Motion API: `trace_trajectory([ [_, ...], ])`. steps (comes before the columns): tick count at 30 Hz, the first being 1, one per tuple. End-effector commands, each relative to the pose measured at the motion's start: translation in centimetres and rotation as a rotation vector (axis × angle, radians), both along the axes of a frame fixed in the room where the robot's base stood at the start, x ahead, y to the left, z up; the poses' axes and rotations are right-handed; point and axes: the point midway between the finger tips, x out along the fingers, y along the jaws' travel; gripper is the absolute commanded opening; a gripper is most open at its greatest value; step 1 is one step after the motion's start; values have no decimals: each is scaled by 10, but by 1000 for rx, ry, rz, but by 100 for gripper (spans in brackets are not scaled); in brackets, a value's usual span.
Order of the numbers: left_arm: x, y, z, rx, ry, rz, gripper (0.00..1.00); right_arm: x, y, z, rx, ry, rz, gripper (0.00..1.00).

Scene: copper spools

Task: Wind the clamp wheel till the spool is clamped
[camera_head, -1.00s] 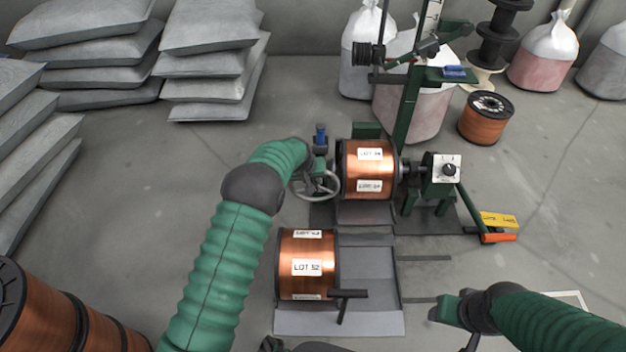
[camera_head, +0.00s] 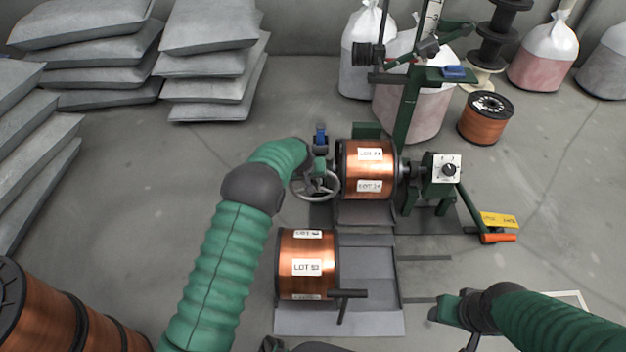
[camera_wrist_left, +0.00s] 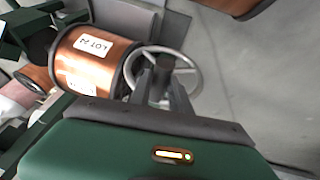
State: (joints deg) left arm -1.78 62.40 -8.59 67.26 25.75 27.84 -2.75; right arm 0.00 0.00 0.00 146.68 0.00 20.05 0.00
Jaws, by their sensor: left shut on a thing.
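The pale clamp wheel (camera_head: 316,196) is a spoked handwheel at the left end of the winding stand. It also shows in the left wrist view (camera_wrist_left: 197,78). My left gripper (camera_head: 320,166) is at the wheel's upper part. In the left wrist view its fingers (camera_wrist_left: 161,84) are shut on the wheel; the exact grip spot is partly hidden. The copper spool (camera_head: 368,171) with white lot labels sits between the wheel side and the shaft side. It also shows in the left wrist view (camera_wrist_left: 92,62). My right gripper (camera_head: 453,312) is low at the right, away from the stand, its jaws unclear.
A second copper spool (camera_head: 307,264) rests on the grey plate (camera_head: 370,318) in front. A dial box (camera_head: 446,168) and a yellow-tagged pedal (camera_head: 497,238) are at the right. Grey sacks (camera_head: 210,65) are stacked at the back left. Open floor lies left of the stand.

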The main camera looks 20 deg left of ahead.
Motion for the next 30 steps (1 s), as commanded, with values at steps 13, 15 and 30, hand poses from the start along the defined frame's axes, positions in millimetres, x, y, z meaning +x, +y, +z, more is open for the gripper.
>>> trace_trajectory([
  [13,2,-14,3,109,34,-7,0,0,0,27,0,0,0,49],
  [15,4,-18,2,154,46,-8,0,0,0,32,0,0,0,49],
  [30,14,-52,-15,355,103,0,0,0,0,11,0,0,0,49],
])
